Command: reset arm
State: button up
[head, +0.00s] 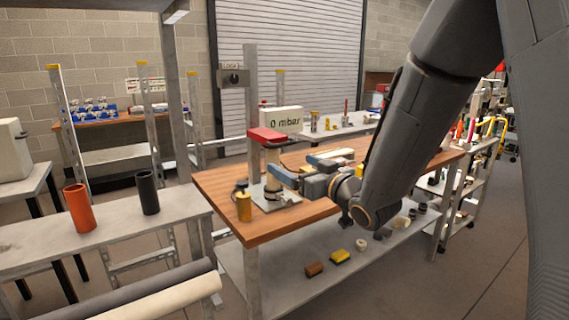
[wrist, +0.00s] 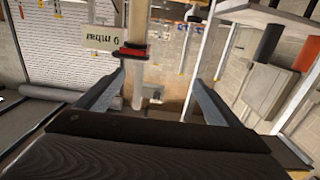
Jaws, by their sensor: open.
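My arm reaches in from the upper right in the head view. My gripper (head: 296,168) is over the wooden workbench (head: 223,192), pointing left toward a red-topped device on a post. In the wrist view the two fingers of my gripper (wrist: 155,82) stand wide apart with nothing held between them. The red-topped device (head: 267,135) is beyond the fingertips; its red part also shows in the wrist view (wrist: 133,51), where the scene looks upside down. I cannot tell the exact gap between fingertips and device.
A yellow cylinder (head: 244,206) stands at the bench's near left corner. A "0 mbar" display (head: 283,121) stands behind. The lower shelf (head: 290,284) bears small blocks and rings. Orange (head: 78,209) and black (head: 148,193) tubes stand on the left table. Floor shows at lower right.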

jog(key=s+d+f+m+g+h, duration=0.2)
jog(key=s+d+f+g+h, duration=0.15)
jog(key=d+f, duration=0.3)
jog(key=s+d+f+m+g+h, duration=0.2)
jog(key=s+d+f+h, duration=0.25)
jog(key=d+f, duration=0.2)
jog(key=s+d+f+m+g, duration=0.1)
jog(key=s+f+g, duration=0.2)
jog(key=s, duration=0.7)
jog(key=s+d+f+m+g+h, duration=0.1)
jog(key=s+d+f+g, duration=0.1)
jog(key=s+g, duration=0.4)
jog(key=s+f, duration=0.1)
jog(key=s, duration=0.4)
jog(key=shift+s+d+m+h, duration=0.15)
jog(key=shift+m+h, duration=0.15)
jog(key=shift+m, duration=0.1)
jog(key=shift+f, duration=0.1)
